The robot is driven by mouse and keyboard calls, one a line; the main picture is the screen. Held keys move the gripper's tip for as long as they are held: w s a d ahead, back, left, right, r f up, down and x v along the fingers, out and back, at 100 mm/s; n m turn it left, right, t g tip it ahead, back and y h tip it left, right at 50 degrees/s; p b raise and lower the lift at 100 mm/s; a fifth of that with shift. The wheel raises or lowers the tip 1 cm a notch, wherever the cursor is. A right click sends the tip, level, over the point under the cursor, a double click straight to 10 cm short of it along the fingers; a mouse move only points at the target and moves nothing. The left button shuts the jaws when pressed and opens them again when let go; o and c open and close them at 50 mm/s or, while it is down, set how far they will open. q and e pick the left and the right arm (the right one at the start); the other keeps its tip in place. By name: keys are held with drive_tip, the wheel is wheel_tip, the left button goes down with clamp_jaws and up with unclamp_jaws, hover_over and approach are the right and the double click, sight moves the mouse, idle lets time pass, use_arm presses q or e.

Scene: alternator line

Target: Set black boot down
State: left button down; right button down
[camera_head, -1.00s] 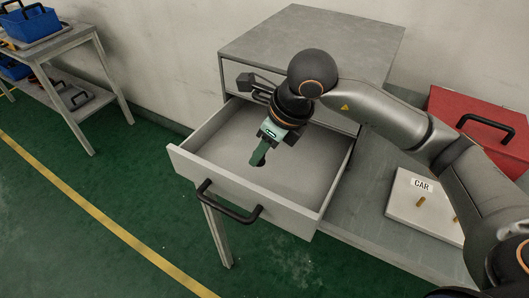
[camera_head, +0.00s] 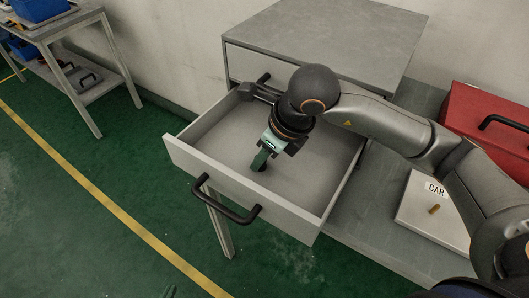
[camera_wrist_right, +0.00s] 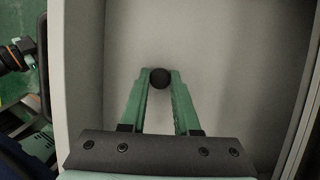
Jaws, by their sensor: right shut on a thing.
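The black boot (camera_wrist_right: 160,78) is a small dark round piece between the green fingertips of my right gripper (camera_wrist_right: 160,84) in the right wrist view. My right gripper is shut on it. In the head view, the right gripper (camera_head: 263,160) points down inside the open drawer (camera_head: 205,174), with the boot (camera_head: 262,168) at its tips close over the drawer floor. I cannot tell if the boot touches the floor. A small greenish tip at the bottom edge of the head view seems to be my left gripper (camera_head: 169,292); its jaws are not readable.
The drawer floor around the gripper is bare, with walls on all sides and a black handle (camera_head: 228,203) in front. The grey cabinet (camera_head: 320,45) stands behind. A white CAR board (camera_head: 425,222) and a red toolbox (camera_head: 485,135) are at right.

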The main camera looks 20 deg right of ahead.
drive_tip(key=shift+f, duration=0.15)
drive_tip(key=c, duration=0.6)
unclamp_jaws()
drive_tip(key=shift+c, duration=0.2)
drive_tip(key=shift+r, duration=0.3)
drive_tip(key=v, duration=1.1)
drive_tip(key=shift+r+p, duration=0.35)
drive_tip(key=shift+p, duration=0.1)
drive_tip(key=shift+s+d, duration=0.1)
